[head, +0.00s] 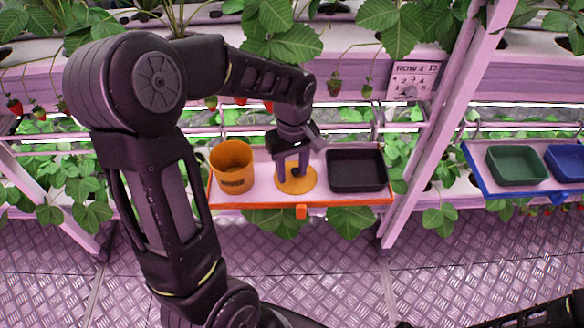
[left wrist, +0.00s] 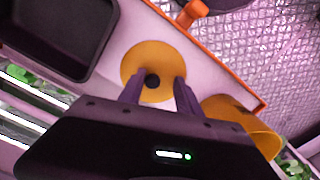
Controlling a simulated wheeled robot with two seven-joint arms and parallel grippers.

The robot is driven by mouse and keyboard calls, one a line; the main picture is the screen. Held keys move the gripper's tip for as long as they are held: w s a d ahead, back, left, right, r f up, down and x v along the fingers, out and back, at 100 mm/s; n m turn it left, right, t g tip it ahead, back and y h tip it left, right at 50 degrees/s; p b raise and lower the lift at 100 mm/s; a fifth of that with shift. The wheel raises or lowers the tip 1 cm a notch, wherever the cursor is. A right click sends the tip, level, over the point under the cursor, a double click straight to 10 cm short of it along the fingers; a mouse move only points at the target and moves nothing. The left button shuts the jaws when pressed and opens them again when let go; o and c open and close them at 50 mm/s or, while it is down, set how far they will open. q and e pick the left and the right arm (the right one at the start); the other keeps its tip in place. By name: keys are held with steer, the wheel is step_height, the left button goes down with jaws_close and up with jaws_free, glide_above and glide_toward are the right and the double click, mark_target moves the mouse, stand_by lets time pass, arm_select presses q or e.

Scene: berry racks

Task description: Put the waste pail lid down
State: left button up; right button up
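The waste pail lid (head: 297,184) is a flat orange disc with a dark knob. It lies flat on the tray between the pail and the black bin. It also shows in the left wrist view (left wrist: 152,60). My left gripper (head: 291,174) is right above the lid, pointing down. In the left wrist view its fingers (left wrist: 158,90) are spread apart, with the knob (left wrist: 152,81) near the gap between their tips and clear of both. The orange waste pail (head: 232,168) stands open at the tray's left end. My right gripper does not show.
The orange-rimmed tray (head: 345,201) hangs on the plant rack. A black bin (head: 356,170) stands on it, right of the lid. A blue-edged tray (head: 483,172) with a green bin (head: 516,165) and a blue bin (head: 566,160) hangs farther right. Strawberry plants hang above.

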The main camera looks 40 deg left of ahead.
mark_target(293, 172)
arm_select(q)
steer(key=shift+r, duration=0.25)
step_height(293, 172, up, 12)
steer(key=p, duration=0.1)
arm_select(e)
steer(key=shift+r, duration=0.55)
arm_select(q)
steer(key=shift+w+d+f, duration=0.1)
steer(key=shift+f, duration=0.05)
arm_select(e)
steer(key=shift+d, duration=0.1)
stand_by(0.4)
